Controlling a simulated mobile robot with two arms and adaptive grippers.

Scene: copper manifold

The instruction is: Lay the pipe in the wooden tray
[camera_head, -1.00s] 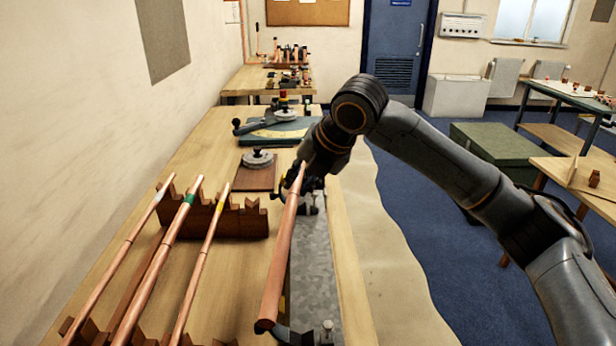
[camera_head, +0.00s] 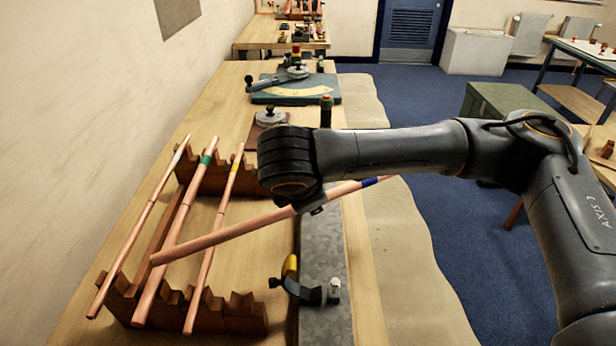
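A copper pipe with a blue band (camera_head: 240,228) is held crosswise above the bench by my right gripper (camera_head: 312,203). Its left end hangs over the wooden tray's near half and its banded end sticks out to the right. The notched wooden tray (camera_head: 240,312) holds three copper pipes lying lengthwise, banded pale (camera_head: 137,222), green (camera_head: 176,238) and yellow (camera_head: 222,222). The held pipe crosses in front of the green- and yellow-banded pipes; I cannot tell whether it touches them. My wrist hides most of the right gripper and part of the tray's far notched rail. My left gripper is out of view.
A grey metal strip (camera_head: 325,250) with a small clamp-like fitting (camera_head: 308,288) runs along the bench right of the tray. A round-topped device (camera_head: 270,117) and a green plate with a dial (camera_head: 295,88) stand farther back. The wall bounds the left.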

